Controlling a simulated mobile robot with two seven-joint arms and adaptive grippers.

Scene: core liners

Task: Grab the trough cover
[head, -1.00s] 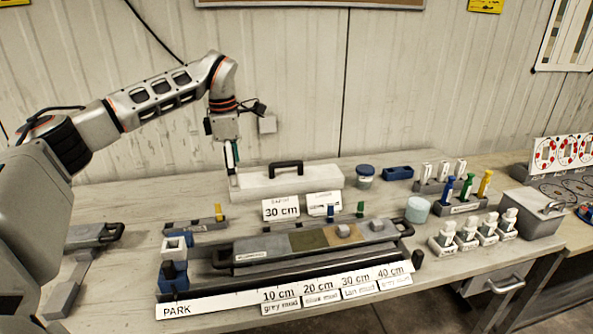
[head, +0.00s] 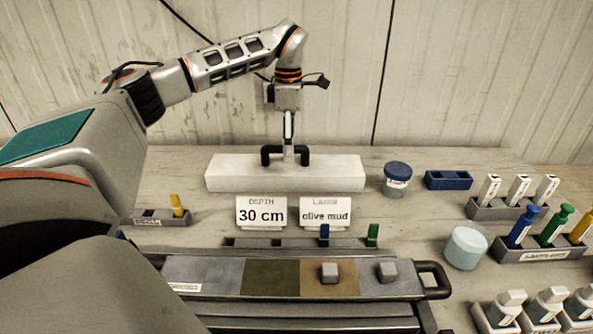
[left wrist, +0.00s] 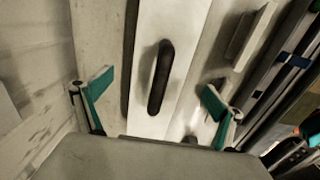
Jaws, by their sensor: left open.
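The trough cover (head: 230,175) is a long pale box-like lid with a black handle (head: 271,154) on top. It lies at the back of the bench near the wall. My left gripper (head: 289,152) points down over the cover's handle. In the left wrist view the handle (left wrist: 161,78) lies between the two spread teal-padded fingers (left wrist: 155,95), apart from both. The gripper is open and holds nothing. The trough (head: 205,273), with grey, olive and tan core sections, lies in front. My right gripper is not in view.
Cards reading 30 cm (head: 261,214) and olive mud (head: 325,213) stand just in front of the cover. A blue-lidded jar (head: 397,176) and a blue tray (head: 447,180) stand to its right. Racks of bottles and tools fill the right side.

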